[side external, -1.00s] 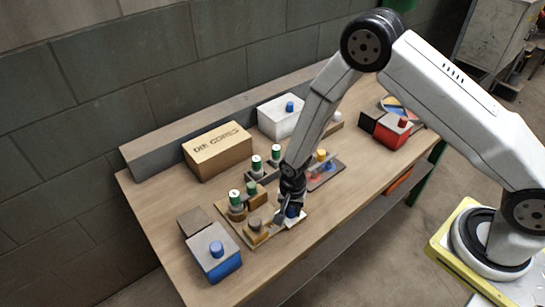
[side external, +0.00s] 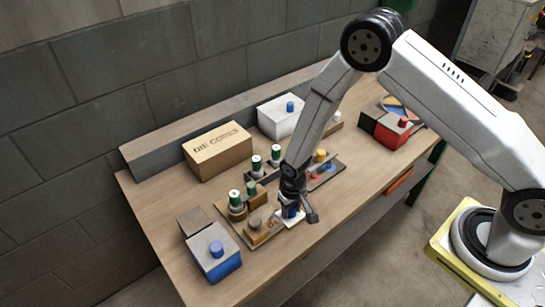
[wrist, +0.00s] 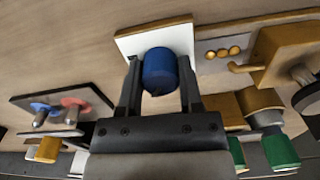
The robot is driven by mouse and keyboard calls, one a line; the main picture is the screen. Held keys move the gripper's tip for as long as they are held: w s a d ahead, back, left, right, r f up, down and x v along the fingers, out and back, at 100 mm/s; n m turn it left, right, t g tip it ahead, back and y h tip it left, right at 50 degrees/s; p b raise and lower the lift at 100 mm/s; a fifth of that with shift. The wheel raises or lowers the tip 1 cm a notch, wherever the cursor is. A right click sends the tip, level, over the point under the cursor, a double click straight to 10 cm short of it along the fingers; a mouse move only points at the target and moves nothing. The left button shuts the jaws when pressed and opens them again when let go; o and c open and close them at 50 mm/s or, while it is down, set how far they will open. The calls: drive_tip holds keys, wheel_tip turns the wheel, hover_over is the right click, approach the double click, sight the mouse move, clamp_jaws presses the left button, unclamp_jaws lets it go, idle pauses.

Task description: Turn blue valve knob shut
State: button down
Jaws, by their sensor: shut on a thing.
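The blue valve knob (wrist: 160,68) stands on a white square base plate (wrist: 128,43) in the wrist view. My gripper (wrist: 160,80) has one finger on each side of the knob and is shut on it. In the side view my gripper (side external: 291,207) points down at the front middle of the bench. There the knob (side external: 290,213) is mostly hidden by the fingers, and part of the white plate (side external: 287,222) shows around it. The knob's turn angle cannot be read.
A wooden fixture (side external: 262,232) with green-and-white cylinders stands close on the left. A dark plate (side external: 330,175) with small coloured parts lies behind right. A blue box (side external: 220,265), a cardboard box (side external: 217,150), a white box (side external: 281,120) and a red box (side external: 393,133) stand farther off.

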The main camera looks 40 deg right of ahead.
drive_tip(key=n, duration=0.3)
drive_tip(key=shift+n, duration=0.4)
drive_tip(key=n, duration=0.4)
idle(0.3)
drive_tip(key=shift+c, duration=1.3)
unclamp_jaws()
drive_tip(key=shift+r, duration=0.2)
drive_tip(key=shift+r, duration=3.75)
